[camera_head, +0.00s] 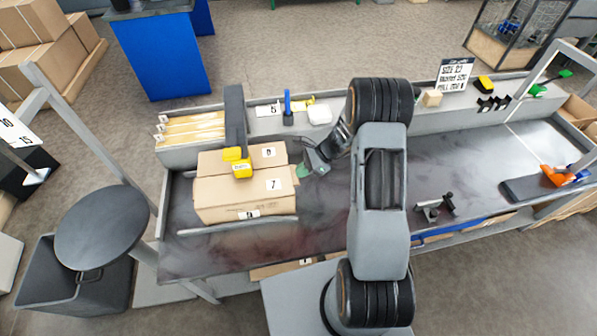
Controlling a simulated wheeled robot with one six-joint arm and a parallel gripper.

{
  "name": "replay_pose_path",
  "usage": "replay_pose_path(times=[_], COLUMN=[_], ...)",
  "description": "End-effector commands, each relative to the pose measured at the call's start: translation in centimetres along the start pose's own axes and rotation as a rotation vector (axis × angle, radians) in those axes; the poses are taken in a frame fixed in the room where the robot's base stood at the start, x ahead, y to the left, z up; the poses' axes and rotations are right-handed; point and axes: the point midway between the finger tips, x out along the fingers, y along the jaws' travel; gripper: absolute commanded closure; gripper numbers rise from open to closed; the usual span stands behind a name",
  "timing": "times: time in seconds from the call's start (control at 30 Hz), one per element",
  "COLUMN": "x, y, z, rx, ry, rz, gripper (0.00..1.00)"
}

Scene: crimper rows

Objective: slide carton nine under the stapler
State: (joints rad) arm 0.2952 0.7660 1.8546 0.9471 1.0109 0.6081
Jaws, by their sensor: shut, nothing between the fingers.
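Two brown cartons stand close together on the dark bench top at the left. The rear carton (218,161) has a small label too small to read surely. The front carton (225,192) is marked 7 on top, and a small tag (249,214) at its front edge is hard to read. I cannot tell which carton is nine. What looks like the stapler (235,110) is a dark upright arm with a yellow head (240,165) over the cartons' left-middle. My gripper (313,164) is shut and empty, just right of the cartons; contact is unclear, its tips partly hidden.
A grey rail (238,226) lies along the cartons' front. A back shelf holds a blue-handled tool (288,110), a white item (319,114) and a wooden block (432,98). Dark clamp-like parts (436,207) lie right of my arm. The bench (470,170) is mostly bare there.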

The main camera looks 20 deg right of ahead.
Motion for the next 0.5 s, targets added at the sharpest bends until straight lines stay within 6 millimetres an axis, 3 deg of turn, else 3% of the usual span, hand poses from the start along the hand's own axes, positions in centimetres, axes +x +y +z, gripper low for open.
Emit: replay_pose_path(times=[0.17,0.5], x=[-2.2,-8.8], y=[-0.1,-0.1], z=[-2.1,-1.8], rx=[-0.001,-0.006], ry=[0.000,0.001], rz=[0.001,0.003], gripper=[1.00,1.00])
